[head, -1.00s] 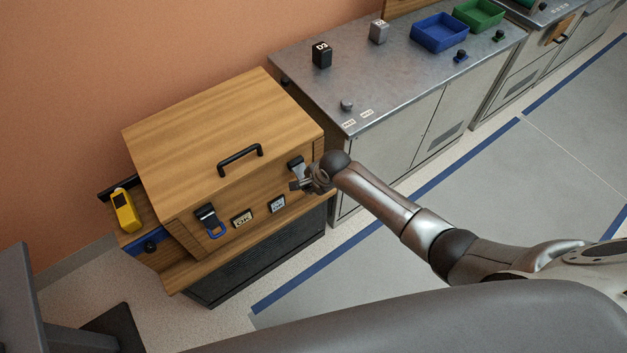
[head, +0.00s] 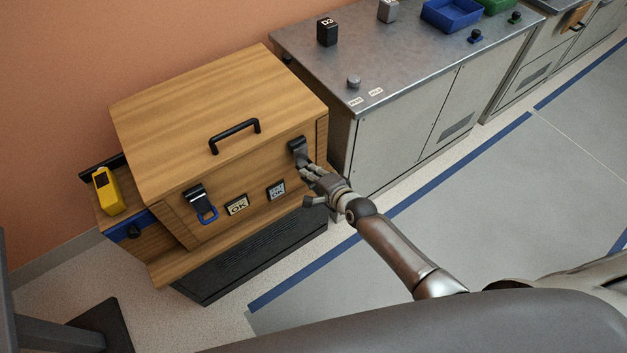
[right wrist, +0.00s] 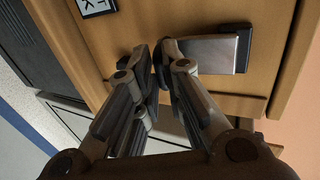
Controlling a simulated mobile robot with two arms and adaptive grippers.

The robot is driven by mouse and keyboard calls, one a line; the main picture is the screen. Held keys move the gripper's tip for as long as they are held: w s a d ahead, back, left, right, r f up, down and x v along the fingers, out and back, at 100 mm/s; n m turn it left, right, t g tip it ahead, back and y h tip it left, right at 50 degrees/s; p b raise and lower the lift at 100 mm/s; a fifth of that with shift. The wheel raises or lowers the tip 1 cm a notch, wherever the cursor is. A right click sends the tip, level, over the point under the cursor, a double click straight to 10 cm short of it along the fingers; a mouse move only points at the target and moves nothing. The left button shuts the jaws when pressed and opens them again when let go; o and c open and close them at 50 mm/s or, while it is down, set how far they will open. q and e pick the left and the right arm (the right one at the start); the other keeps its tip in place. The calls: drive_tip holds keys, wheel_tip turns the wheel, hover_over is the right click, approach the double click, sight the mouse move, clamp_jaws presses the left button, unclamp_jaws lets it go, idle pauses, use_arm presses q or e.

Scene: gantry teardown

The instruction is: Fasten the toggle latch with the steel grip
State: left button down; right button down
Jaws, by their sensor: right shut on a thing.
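The toggle latch with the steel grip (head: 298,147) is on the right of the wooden box's front, black-mounted with a grey metal lever. It also shows in the right wrist view (right wrist: 212,52). My right gripper (head: 308,170) is at its lower end; in the right wrist view its fingertips (right wrist: 160,62) are close together at the latch's end. The gripper is shut on the latch's grip, which the fingers mostly hide. A second latch with a blue grip (head: 205,210) hangs on the left of the front. My left gripper is not in view.
The wooden box (head: 215,100) has a black top handle (head: 235,136) and two small labels (head: 236,205) between the latches. A yellow device (head: 106,191) stands at its left. A metal cabinet (head: 400,65) stands at the right. The floor in front is clear.

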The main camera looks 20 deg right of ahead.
drive_tip(key=shift+s+a+f+b, duration=0.1)
drive_tip(key=shift+a+f+b, duration=0.15)
drive_tip(key=shift+f, duration=0.55)
drive_tip(key=shift+s, duration=0.1)
drive_tip(key=c, duration=1.5)
unclamp_jaws()
drive_tip(key=shift+f, duration=0.1)
drive_tip(key=shift+c, duration=0.2)
drive_tip(key=shift+w, duration=0.25)
drive_tip(key=shift+r, duration=0.3)
drive_tip(key=v, duration=1.1)
drive_tip(key=shift+s+d+r, duration=0.15)
drive_tip(key=shift+s+d, duration=0.05)
drive_tip(key=shift+s, duration=0.1)
